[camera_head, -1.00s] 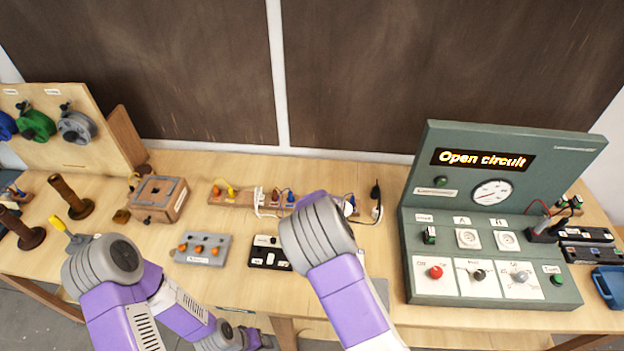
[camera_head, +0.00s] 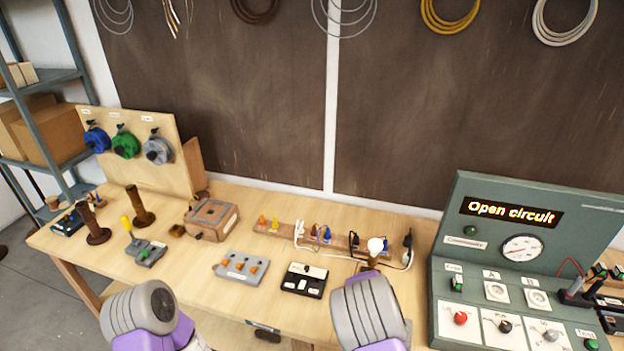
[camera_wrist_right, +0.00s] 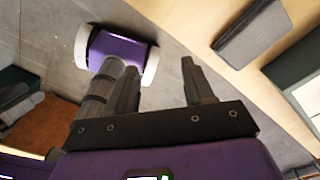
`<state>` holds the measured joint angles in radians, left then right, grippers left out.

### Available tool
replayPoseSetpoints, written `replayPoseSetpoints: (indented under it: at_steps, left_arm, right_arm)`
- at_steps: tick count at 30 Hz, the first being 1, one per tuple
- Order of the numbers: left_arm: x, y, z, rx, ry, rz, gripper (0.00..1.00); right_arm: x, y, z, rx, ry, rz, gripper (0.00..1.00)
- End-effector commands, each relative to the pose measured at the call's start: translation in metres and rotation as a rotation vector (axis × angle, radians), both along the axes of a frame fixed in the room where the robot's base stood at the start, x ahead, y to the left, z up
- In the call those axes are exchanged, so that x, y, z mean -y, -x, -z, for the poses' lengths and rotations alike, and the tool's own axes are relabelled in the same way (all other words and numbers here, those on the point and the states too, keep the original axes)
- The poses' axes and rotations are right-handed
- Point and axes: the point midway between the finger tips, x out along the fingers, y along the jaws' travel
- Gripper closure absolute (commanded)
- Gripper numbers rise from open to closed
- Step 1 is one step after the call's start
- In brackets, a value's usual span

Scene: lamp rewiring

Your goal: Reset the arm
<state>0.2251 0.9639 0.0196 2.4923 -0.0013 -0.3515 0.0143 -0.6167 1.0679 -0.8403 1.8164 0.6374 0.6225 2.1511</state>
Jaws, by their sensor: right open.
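My right gripper (camera_wrist_right: 160,85) is open and empty in the right wrist view, its two dark fingers apart above the grey floor beside the table. In the head view, only grey joints and purple links of my two arms show along the bottom edge, the left arm at lower left and the right arm at bottom centre. Neither gripper's fingers show in the head view.
The wooden table (camera_head: 205,285) holds a green test console (camera_head: 480,240) reading "Open circuit", a grey block with orange knobs (camera_head: 241,267), a black switch block (camera_head: 304,280), a lit bulb (camera_head: 375,246) and a spool board (camera_head: 145,140). A shelf (camera_head: 45,78) stands at left.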

Motion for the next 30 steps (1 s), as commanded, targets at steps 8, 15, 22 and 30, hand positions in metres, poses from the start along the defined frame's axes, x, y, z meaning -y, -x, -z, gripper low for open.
replayPoseSetpoints:
  at_steps: [8,15,22,30]
  left_arm:
    - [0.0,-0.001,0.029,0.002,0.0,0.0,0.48]
    - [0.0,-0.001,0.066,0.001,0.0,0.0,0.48]
    - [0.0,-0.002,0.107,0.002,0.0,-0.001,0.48]
    - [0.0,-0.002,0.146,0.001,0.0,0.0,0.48]
  right_arm:
    - [0.021,0.042,0.07,-0.062,-0.009,-0.331,0.47]
    - [0.027,0.101,0.149,-0.094,-0.083,-0.843,0.47]
    - [0.005,0.156,0.212,0.009,-0.194,-1.48,0.47]
    - [-0.038,0.189,0.241,0.3,-0.201,-2.116,0.47]
